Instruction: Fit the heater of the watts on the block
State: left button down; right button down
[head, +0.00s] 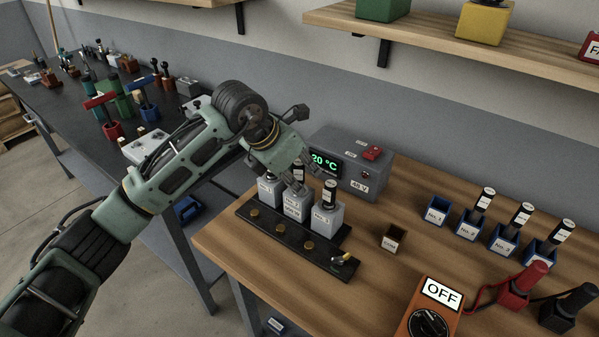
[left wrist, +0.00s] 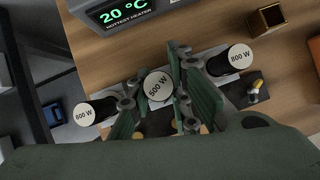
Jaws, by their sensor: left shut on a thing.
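My left gripper (head: 301,180) is shut on the middle heater, marked 500 W on its round top (left wrist: 158,86). Its fingers stand on both sides of that heater, above the middle grey block (head: 297,206). The heater is upright, but the fingers hide how deep it sits. A 600 W heater (left wrist: 84,115) and an 800 W heater (left wrist: 240,58) stand on either side of it. In the head view the right heater (head: 330,191) rises from the right block (head: 327,220). The blocks stand in a row on a black base (head: 290,240). My right gripper is not seen.
A control box (head: 355,168) behind the blocks reads 20 °C. Blue holders (head: 436,210) stand to the right; the nearest to the blocks is empty, others hold cylinders. A small brown box (head: 394,237) and an orange meter reading OFF (head: 430,310) stand in front.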

aim_at(299, 162)
pick_arm(q)
jog(key=shift+f, duration=0.35)
jog(key=shift+r, duration=0.15)
jog(key=shift+r+p, duration=1.4)
jog(key=shift+r, duration=1.9)
jog(key=shift+b, duration=0.5)
jog(key=shift+f, duration=0.2)
jog(key=shift+f+b, duration=2.85)
jog(key=shift+f, duration=0.45)
jog(key=shift+r, duration=0.1)
